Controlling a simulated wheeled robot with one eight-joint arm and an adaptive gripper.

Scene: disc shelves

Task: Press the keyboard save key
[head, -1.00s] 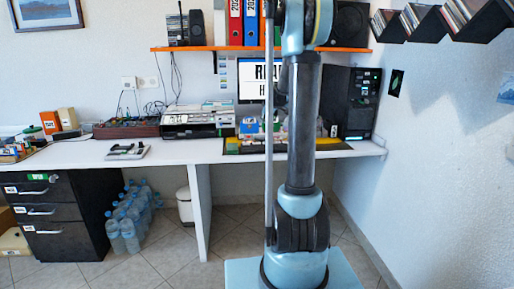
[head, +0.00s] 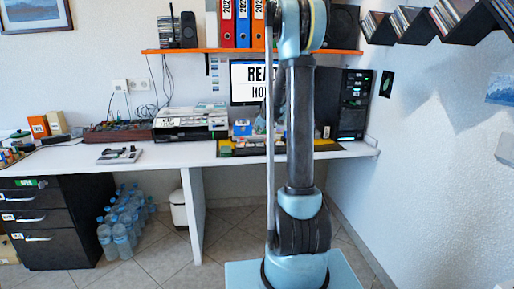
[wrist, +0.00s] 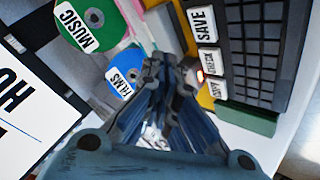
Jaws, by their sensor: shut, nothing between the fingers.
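In the wrist view, the white save key (wrist: 203,24), marked SAVE, sits at the left edge of a dark keyboard (wrist: 262,45) at the upper right. Two more white keys lie below it, one marked CHECK (wrist: 208,62). My gripper (wrist: 172,64) is shut and empty, its tips left of the CHECK key and below and left of the save key in the picture. A small orange-red glow shows by the tips; I cannot tell whether they touch anything. In the head view, the keyboard on the desk is partly hidden by my arm, and the gripper cannot be made out.
A green disc marked MUSIC (wrist: 88,22) and a blue disc marked FILMS (wrist: 124,82) lie left of the gripper. The monitor (head: 250,80) stands behind the keyboard area, with a black computer tower (head: 350,103) to the right. An orange shelf (head: 185,50) hangs above the desk (head: 160,153).

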